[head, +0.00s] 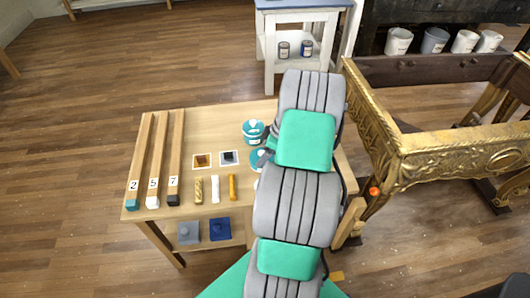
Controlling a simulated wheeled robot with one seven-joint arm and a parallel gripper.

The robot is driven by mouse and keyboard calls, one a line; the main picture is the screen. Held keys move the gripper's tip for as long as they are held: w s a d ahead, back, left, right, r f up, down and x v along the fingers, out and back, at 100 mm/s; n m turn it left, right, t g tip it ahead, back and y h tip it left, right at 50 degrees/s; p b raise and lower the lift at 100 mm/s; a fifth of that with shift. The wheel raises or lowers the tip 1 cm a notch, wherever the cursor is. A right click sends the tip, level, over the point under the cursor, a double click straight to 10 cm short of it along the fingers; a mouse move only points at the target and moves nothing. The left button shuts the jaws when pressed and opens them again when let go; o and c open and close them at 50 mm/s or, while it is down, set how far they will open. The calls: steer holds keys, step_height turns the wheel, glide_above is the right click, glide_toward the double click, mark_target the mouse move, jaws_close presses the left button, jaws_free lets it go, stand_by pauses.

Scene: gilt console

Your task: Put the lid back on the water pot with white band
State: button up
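A teal pot with a white band (252,140) stands on the light wooden table, just left of my arm. Its top shows teal with a pale spot; I cannot tell whether that is a lid or the open mouth. A second round teal thing with a white spot (258,159) lies just below it, partly hidden by my arm. It may be a lid or another pot; I cannot tell. My gripper is not visible; my grey and green arm links cover the right part of the table.
The wooden table (190,129) also holds long bars numbered 2, 5 and 7 (153,160), two small framed squares (202,161) and several short sticks (215,189). A gilt console (425,145) stands close on the right. A white stand (270,62) is behind. Floor at left is clear.

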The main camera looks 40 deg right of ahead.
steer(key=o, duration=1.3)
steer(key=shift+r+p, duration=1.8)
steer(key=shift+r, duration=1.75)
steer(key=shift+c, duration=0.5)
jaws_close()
